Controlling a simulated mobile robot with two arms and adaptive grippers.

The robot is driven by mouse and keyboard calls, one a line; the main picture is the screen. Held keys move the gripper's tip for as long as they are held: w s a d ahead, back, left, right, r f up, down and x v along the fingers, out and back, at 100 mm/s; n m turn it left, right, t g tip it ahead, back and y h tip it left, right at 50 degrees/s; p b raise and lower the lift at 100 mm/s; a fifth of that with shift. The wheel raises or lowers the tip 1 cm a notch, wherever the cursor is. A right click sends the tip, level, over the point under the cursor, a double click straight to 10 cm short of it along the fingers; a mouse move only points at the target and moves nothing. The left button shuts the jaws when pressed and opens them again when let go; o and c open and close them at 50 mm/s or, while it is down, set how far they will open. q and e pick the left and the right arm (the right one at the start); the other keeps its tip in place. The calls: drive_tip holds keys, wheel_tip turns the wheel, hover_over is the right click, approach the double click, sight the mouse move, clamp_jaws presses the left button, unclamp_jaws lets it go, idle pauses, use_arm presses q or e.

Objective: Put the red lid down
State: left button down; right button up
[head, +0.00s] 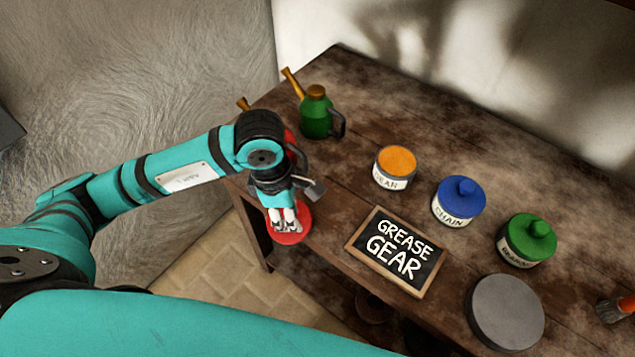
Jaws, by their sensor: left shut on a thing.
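My left gripper (285,223) points down and is shut on the red lid (290,238). The lid shows as a red disc under the fingers, by the table's near left edge. I cannot tell its exact height. An open tin (392,183) labelled as gear, with orange content, stands on the table to the right of the gripper. A chalkboard sign (395,250) reading "GREASE GEAR" lies to the right of the lid. My right gripper is not in view.
A tin with a blue lid (459,194) and one with a green lid (532,233) stand further right. A green oil can (316,113) stands at the back left; a red one is partly hidden behind my arm. A grey disc (506,312) and a brush (610,308) are at the right.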

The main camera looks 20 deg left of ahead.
sight(307, 206)
use_arm(q)
drive_tip(key=w, duration=0.1)
drive_tip(key=w+d, duration=0.1)
drive_tip(key=w, duration=0.2)
drive_tip(key=shift+w+d+p, duration=0.15)
drive_tip(key=shift+d+p, duration=0.15)
drive_tip(key=shift+w+f, duration=0.1)
drive_tip(key=shift+w, duration=0.25)
drive_tip(key=w, duration=0.1)
drive_tip(key=w+d, duration=0.1)
drive_tip(key=w+p, duration=0.1)
drive_tip(key=shift+w+d, duration=0.25)
drive_tip(key=shift+w, duration=0.05)
drive_tip(key=shift+f+p, duration=0.35)
drive_tip(key=shift+f, duration=0.1)
drive_tip(key=shift+s+f, duration=0.3)
drive_tip(key=shift+f, duration=0.2)
drive_tip(key=c, duration=1.2)
unclamp_jaws()
drive_tip(key=shift+w+a, duration=0.1)
drive_tip(key=o, duration=1.2)
drive_tip(key=shift+w+r, duration=0.1)
drive_tip(key=shift+r, duration=0.05)
drive_tip(key=shift+r, duration=0.1)
